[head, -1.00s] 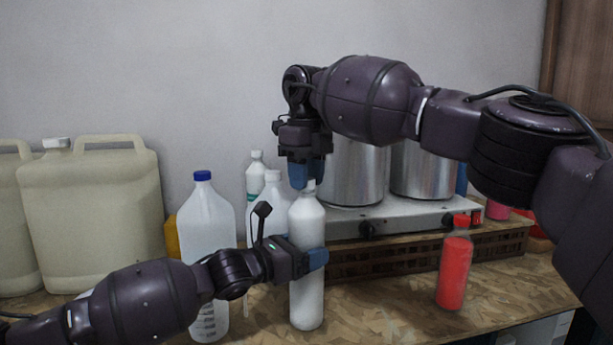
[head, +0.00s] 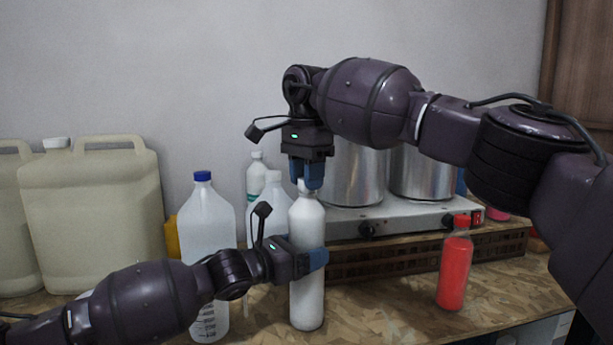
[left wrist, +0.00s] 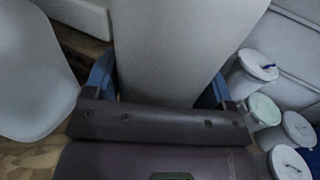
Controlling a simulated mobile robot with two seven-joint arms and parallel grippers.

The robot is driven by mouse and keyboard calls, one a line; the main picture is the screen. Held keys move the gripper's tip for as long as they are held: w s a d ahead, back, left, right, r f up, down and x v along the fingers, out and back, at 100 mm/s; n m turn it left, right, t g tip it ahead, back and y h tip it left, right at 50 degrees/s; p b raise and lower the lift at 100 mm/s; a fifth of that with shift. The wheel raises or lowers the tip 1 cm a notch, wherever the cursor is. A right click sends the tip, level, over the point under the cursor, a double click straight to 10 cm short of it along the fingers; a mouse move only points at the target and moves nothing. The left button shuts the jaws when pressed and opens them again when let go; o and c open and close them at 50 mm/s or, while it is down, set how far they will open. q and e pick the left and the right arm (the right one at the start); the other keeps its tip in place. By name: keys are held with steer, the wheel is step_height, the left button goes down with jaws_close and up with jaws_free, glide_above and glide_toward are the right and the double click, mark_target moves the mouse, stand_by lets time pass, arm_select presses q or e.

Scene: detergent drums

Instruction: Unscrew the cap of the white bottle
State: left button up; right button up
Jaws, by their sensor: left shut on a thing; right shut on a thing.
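The white bottle (head: 307,225) stands upright on the wooden table in the head view, and its body fills the middle of the left wrist view (left wrist: 185,45). My left gripper (head: 318,259) is shut on the bottle's body, with blue fingers on both sides of it in the left wrist view. My right gripper (head: 306,180) points down from above and is shut at the bottle's top. Its blue fingers largely hide the cap (head: 306,186).
A clear jug with a blue cap (head: 206,225) and other white bottles (head: 272,200) stand close on the left. Metal pots (head: 357,175) on a grey burner stand behind. A red bottle (head: 455,265) stands to the right. Large beige canisters (head: 92,220) are at far left.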

steer(key=n, duration=0.8)
steer(key=shift+r, duration=0.5)
stand_by(0.4)
steer(key=shift+r, duration=0.4)
steer(key=shift+r, duration=0.25)
steer(key=shift+r, duration=1.95)
arm_select(q)
steer(key=o, duration=1.7)
